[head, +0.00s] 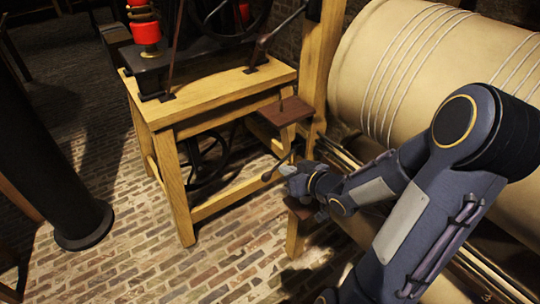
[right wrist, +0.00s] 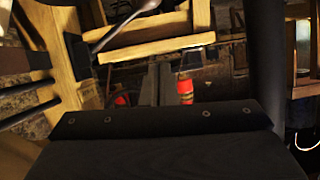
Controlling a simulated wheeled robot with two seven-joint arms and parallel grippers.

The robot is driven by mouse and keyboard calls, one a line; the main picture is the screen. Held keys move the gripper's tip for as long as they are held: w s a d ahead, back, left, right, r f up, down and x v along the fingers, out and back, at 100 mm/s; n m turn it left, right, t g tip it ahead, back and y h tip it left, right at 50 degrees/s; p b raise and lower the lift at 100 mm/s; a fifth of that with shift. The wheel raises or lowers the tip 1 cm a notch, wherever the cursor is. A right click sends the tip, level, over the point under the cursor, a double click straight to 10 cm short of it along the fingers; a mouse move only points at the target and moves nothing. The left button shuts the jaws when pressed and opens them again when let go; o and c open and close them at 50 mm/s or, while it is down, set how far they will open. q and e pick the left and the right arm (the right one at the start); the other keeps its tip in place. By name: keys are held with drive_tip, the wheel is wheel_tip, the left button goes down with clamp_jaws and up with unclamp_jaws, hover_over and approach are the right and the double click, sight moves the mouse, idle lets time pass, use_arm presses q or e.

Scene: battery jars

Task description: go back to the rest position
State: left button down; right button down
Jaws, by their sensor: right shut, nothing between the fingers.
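My right gripper (head: 286,170) is in the middle of the head view, at the end of my right arm, which comes in from the right. It is shut and empty, beside the wooden stand's right side. In the right wrist view its two dark fingers (right wrist: 157,84) lie together above the wide dark gripper body. A thin rod with a dark knob (head: 267,177) shows just left of the gripper in the head view; I cannot tell whether they touch. My left gripper is not in view.
A wooden stand (head: 215,95) carries a machine with red parts (head: 146,33). A wooden post (head: 322,60) and a large pale cylinder bound with cord (head: 400,65) stand close to my right arm. A dark column (head: 50,140) is at left. Brick floor (head: 130,255) is open in front.

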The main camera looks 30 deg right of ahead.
drive_tip(key=s+a+r+m+g+h+p, duration=0.1)
drive_tip(key=s+r+m+g+h+p, duration=0.2)
drive_tip(key=s+r, duration=0.45)
drive_tip(key=s+a+r+n+g+y+p, duration=0.1)
drive_tip(key=s+a+r+g+y+p, duration=0.3)
drive_tip(key=s+a, duration=0.8)
wheel_tip(320, 180, up, 3)
drive_tip(key=shift+s+f+g+y, duration=0.2)
drive_tip(key=shift+s+g+y, duration=0.1)
drive_tip(key=shift+y, duration=0.3)
